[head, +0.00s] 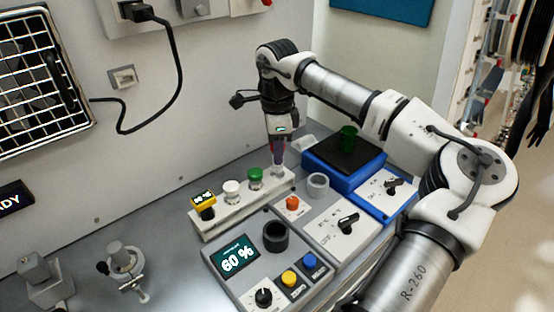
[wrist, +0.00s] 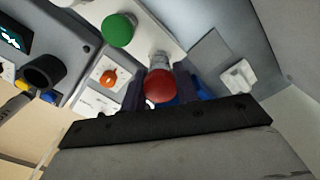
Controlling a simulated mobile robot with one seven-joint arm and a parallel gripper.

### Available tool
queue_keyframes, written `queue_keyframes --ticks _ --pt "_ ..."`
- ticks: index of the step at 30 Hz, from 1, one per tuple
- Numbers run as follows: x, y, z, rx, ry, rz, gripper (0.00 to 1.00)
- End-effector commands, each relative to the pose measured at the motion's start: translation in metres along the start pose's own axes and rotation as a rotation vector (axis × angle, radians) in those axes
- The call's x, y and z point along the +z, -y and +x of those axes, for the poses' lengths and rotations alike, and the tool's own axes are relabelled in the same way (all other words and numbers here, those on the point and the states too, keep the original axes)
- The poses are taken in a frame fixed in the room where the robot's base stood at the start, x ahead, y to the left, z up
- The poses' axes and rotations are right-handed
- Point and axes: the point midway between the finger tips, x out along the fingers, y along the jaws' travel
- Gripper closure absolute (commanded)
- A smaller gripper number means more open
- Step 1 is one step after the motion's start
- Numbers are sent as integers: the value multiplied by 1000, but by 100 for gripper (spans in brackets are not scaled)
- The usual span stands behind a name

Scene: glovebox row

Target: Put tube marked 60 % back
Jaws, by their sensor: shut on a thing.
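My gripper (head: 278,152) points down over the right end of the pale tube rack (head: 222,220). It is shut on a red-capped tube, whose cap (wrist: 160,86) shows between the fingers in the wrist view. The tube's lower part is at the rack's end; I cannot tell whether it is seated in a hole. No mark on this tube is readable. Beside it stand a green-capped tube (head: 255,175) and a white-capped tube (head: 231,188). The green cap also shows in the wrist view (wrist: 119,29). A yellow tag (head: 203,198) sits at the rack's left end.
In front is a grey device with a display (head: 235,259) reading 60 % and a dark round cup (head: 275,237). A blue-based unit (head: 345,178) carries a green cup (head: 348,136).

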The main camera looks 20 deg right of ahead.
Motion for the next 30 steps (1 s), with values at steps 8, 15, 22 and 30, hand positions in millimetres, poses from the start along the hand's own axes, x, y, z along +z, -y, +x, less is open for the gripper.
queue_keyframes --ticks 8,15,22,30 --pt "1 0 30 2 3 -1 95" --pt "0 0 44 -1 1 -1 95" --pt "0 0 49 -1 1 -1 95" --pt "0 0 47 -1 1 -1 48"
